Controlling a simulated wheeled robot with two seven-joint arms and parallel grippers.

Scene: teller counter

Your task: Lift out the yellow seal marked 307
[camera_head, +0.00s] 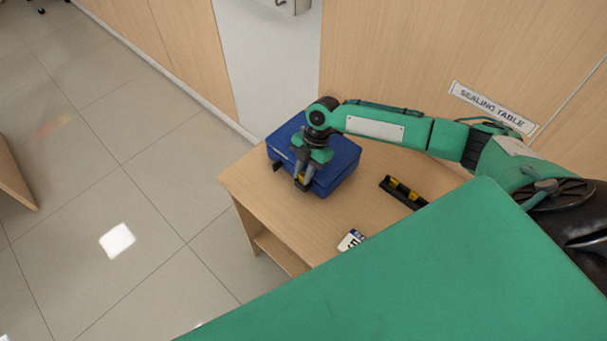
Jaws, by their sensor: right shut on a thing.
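My right gripper (303,181) points down at the front of a blue case (343,160) on the wooden table. Whether this piece touches the case cannot be told. A black rack (386,184) with yellow seals (403,190) in it lies to the right of the case; their marks are too small to read. My left gripper is not in view.
The wooden table (240,181) has bare room between the case and the rack. A small white card with dark print (350,240) lies near the front edge. A wall sign reads "SEALING TABLE" (492,107). The wood wall stands close behind.

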